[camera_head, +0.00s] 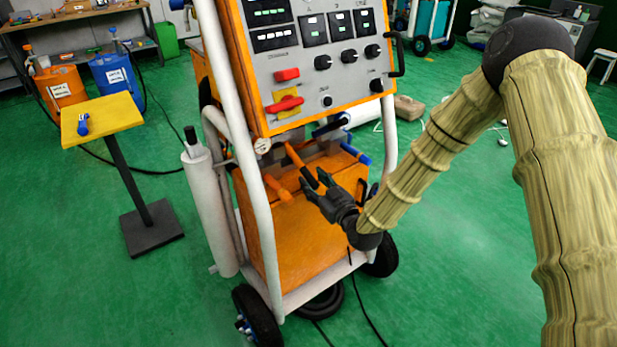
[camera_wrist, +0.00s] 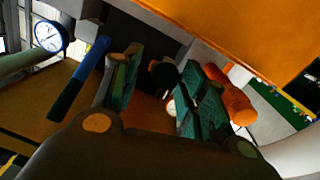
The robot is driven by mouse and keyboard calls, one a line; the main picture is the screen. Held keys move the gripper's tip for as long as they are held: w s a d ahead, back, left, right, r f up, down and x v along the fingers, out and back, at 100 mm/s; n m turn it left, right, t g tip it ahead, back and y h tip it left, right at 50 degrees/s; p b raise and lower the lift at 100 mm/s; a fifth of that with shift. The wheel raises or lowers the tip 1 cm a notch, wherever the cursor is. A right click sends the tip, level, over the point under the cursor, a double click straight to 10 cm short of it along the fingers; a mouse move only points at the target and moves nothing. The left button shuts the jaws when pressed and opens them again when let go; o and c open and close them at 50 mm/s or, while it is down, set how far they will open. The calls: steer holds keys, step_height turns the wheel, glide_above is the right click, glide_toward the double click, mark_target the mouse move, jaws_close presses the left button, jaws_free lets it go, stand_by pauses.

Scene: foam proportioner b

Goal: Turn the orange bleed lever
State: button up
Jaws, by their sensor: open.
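The orange bleed lever (camera_head: 293,155) is on the front of the cart, below the control panel, slanting down to a dark end. My gripper (camera_head: 317,183) is open just in front of that dark end; whether the end lies between the fingers is not clear. In the wrist view both fingers of my gripper (camera_wrist: 152,92) show apart, with a dark round end (camera_wrist: 163,75) seen beyond and between them. An orange fitting (camera_wrist: 232,95) is beside the right finger. I cannot tell whether anything touches the fingers.
A blue lever (camera_head: 355,153) is to the right on the cart; one with a dark grip shows in the wrist view (camera_wrist: 92,67). A gauge (camera_head: 263,146) is left of the orange lever. The control panel (camera_head: 325,70) overhangs. A yellow stand (camera_head: 101,117) is at left. Green floor is open at right.

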mark_target(301, 167)
steer(key=shift+x, duration=1.5)
jaws_close()
